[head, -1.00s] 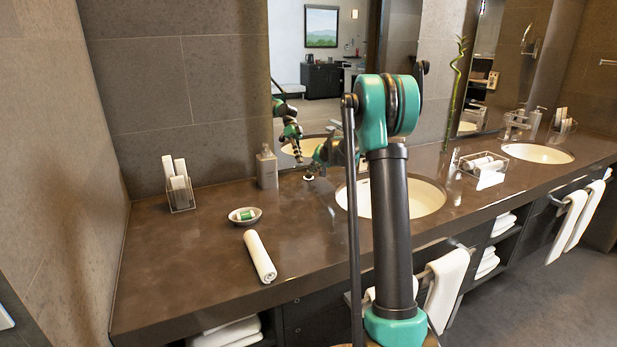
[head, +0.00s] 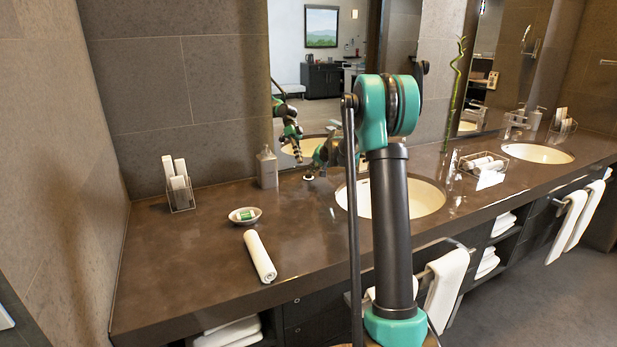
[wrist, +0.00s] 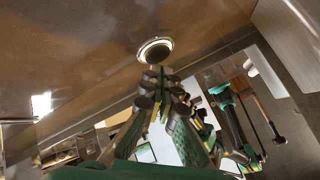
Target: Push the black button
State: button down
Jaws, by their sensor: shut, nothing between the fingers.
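The black button (wrist: 155,52) shows in the wrist view as a dark round centre inside a pale ring, set in the brown counter. In the head view it is a small round spot (head: 308,177) on the counter near the mirror, left of the first basin. My gripper (wrist: 160,77) is shut and empty. Its fingertips appear just below the button in the wrist view; I cannot tell whether they touch it. In the head view my arm hides most of the gripper.
A soap bottle (head: 266,168) stands left of the button, against the wall. The first basin (head: 425,198) lies to the right. A small dish (head: 245,221) and a rolled towel (head: 259,256) lie nearer the front. The mirror reflects my arm.

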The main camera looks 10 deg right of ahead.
aim_at(312, 178)
jog(key=shift+f, duration=0.15)
jog(key=shift+f, duration=0.4)
dwell(0.4)
jog(key=shift+r, duration=0.6)
notch_tip(312, 178, up, 6)
dwell(0.7)
